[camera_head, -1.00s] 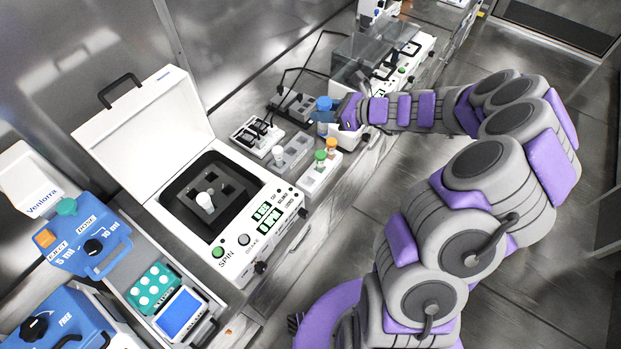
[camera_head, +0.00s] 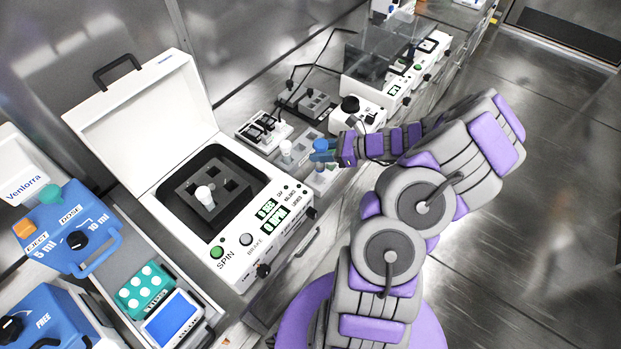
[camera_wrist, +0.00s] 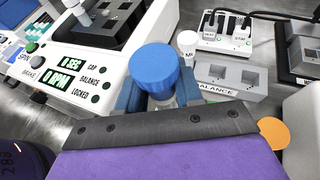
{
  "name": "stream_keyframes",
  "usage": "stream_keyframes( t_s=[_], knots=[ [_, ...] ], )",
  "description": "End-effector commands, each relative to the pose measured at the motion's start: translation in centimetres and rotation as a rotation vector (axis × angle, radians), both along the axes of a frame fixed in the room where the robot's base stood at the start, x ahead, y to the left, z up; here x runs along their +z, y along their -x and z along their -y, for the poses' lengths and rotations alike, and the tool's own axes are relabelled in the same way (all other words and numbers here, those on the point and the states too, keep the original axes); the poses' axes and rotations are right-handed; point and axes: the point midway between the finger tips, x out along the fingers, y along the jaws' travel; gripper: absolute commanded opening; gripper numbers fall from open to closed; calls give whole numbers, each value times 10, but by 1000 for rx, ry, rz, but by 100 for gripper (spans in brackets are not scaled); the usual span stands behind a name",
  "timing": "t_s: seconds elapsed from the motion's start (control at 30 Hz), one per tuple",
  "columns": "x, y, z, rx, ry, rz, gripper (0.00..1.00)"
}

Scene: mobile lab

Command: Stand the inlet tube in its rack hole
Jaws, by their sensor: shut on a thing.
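My gripper (camera_head: 332,152) is shut on a tube with a blue cap (camera_head: 320,146). In the wrist view the blue cap (camera_wrist: 154,70) stands up between the blue fingers, and the tube body below is mostly hidden. I cannot tell from a label whether this is the inlet tube. In the head view the gripper and tube are over a small pale rack (camera_head: 322,181) in front of the grey balance rack (camera_head: 303,150). My gripper hides much of the pale rack and its holes. In the wrist view an orange cap (camera_wrist: 273,133) shows beside the gripper's right edge.
The centrifuge (camera_head: 253,245) stands open at left with a white-capped tube (camera_head: 205,194) in its rotor. A cabled white block (camera_head: 263,130) and a knobbed white device (camera_head: 352,112) stand close behind. The floor at right is clear.

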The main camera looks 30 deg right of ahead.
Motion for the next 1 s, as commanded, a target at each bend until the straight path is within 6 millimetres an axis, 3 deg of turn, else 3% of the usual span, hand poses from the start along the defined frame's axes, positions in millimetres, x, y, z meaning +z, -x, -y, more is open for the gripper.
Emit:
stream_keyframes(
  t_s=[0.2, 0.6, 0.97, 1.0],
  knots=[
    [-40, -1, -4, 3, 0, -2, 0],
    [-86, -1, 0, 1, 0, -1, 0],
    [-89, -1, -1, 0, 1, 0, 0],
    [-89, -1, -1, 0, 1, 1, 38]
  ],
)
